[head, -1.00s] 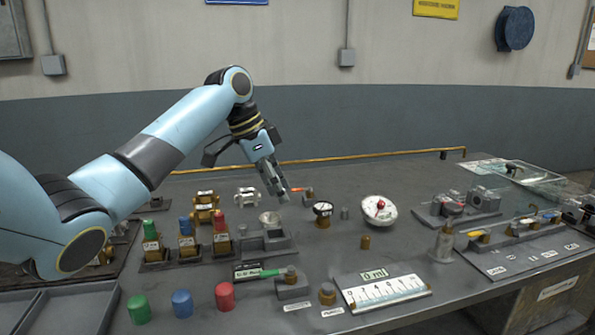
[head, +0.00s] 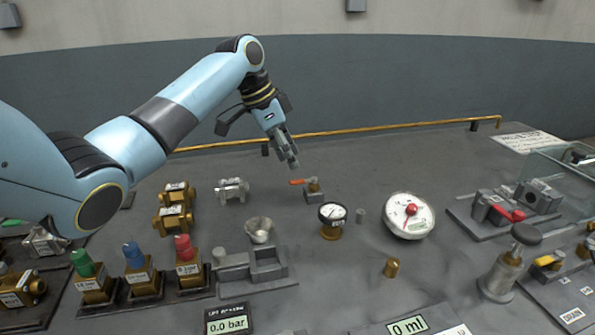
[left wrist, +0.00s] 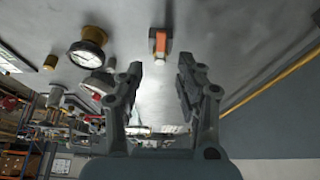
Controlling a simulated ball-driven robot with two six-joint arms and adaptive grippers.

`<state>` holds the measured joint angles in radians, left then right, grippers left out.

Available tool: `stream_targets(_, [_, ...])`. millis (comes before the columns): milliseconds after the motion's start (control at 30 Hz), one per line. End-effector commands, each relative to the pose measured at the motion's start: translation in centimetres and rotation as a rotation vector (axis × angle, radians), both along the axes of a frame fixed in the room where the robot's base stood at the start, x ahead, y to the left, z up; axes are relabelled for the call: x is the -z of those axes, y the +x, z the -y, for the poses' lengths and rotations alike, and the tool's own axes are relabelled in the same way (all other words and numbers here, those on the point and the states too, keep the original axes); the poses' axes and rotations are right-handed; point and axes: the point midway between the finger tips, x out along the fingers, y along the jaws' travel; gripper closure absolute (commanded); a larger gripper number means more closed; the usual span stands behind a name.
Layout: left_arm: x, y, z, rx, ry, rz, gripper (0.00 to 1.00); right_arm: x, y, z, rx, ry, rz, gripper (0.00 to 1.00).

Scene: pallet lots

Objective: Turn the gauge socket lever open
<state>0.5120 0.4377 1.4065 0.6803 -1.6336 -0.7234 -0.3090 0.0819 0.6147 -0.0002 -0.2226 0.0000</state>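The gauge socket lever (head: 298,182) has an orange handle that points left from a small brass valve on a grey block (head: 314,196). It also shows end-on in the left wrist view as an orange bar (left wrist: 159,43), beyond the fingertips and roughly between them. My left gripper (head: 291,163) is just above and left of the lever in the head view, apart from it. In the left wrist view its fingers (left wrist: 160,70) are spread with nothing between them. A dial gauge (head: 332,217) stands in front of the lever. My right gripper is out of view.
A larger white dial with a red centre (head: 409,215) stands to the right. A small grey peg (head: 360,215) is beside the dial gauge. A metal funnel (head: 259,228) and silver fitting (head: 232,188) are to the left. A yellow pipe (head: 400,126) runs behind.

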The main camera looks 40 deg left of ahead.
Motion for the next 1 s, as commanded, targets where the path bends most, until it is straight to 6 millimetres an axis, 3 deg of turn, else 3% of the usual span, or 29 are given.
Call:
stream_targets(100, [2.2,0.7,0.6,-0.001,-0.003,-0.002,0.64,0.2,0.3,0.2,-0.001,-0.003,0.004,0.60])
stream_targets(300, [4.6,1.4,1.2,0.000,-0.001,-0.001,0.64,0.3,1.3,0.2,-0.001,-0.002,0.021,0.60])
stream_targets(667, [5.1,1.6,1.4,0.001,0.001,0.001,0.64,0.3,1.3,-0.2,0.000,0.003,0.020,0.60])
stream_targets(933, [5.1,1.6,1.4,0.001,0.001,0.001,0.98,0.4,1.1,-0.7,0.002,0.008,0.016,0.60])
stream_targets(1000, [5.1,1.6,1.4,0.000,0.001,0.001,1.00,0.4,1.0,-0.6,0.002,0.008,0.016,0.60])
